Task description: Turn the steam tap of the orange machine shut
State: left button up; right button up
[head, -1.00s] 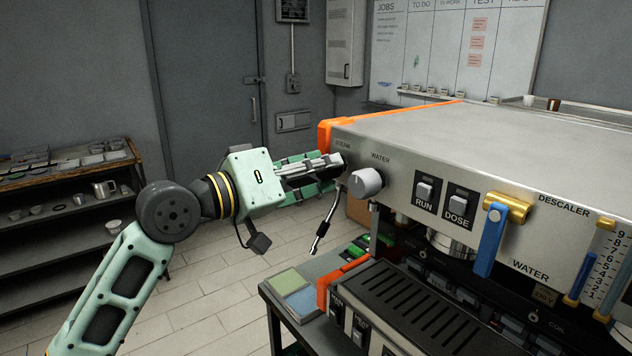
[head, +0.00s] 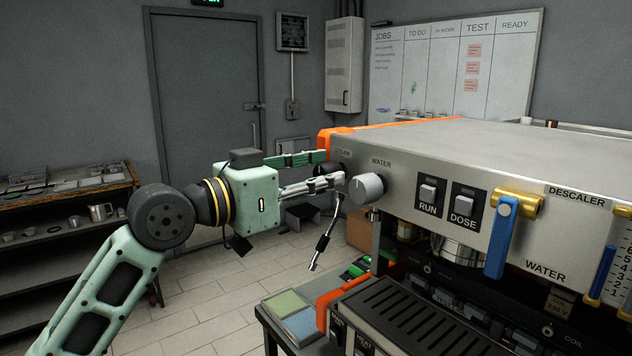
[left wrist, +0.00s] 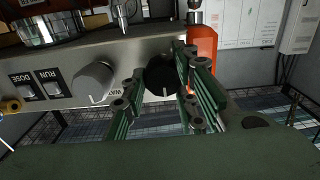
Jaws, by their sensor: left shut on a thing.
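The orange machine (head: 450,150) has a steel front with a STEAM label at its left end. Below that label is the black steam tap knob (head: 327,170), partly hidden by my fingers. My left gripper (head: 332,168) reaches it from the left and is shut on it, one finger above and one below in the head view. In the left wrist view the black knob (left wrist: 160,76) sits between the green fingers (left wrist: 158,88), with a white mark at its lower edge. My right gripper is not in view.
The grey WATER knob (head: 366,188) is close to the right of my fingers. The thin steam wand (head: 326,240) hangs just below them. RUN and DOSE switches (head: 428,193) and a blue lever (head: 501,238) are farther right. The floor to the left is open, before a shelf (head: 60,220).

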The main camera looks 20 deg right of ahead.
pick_arm(q)
jog(key=shift+s+d+r, duration=0.15)
jog(key=shift+s+r, duration=0.05)
jog(key=shift+s, duration=0.05)
jog(key=o, duration=0.8)
jog(key=shift+o, duration=0.9)
jog(key=shift+d+f, duration=0.1)
jog(key=shift+d, duration=0.2)
jog(key=shift+a, duration=0.1)
jog(key=shift+a+f, duration=0.1)
jog(key=shift+a, duration=0.05)
jog(key=v, duration=1.1)
jog(key=shift+a, duration=0.4)
jog(key=shift+s, duration=0.1)
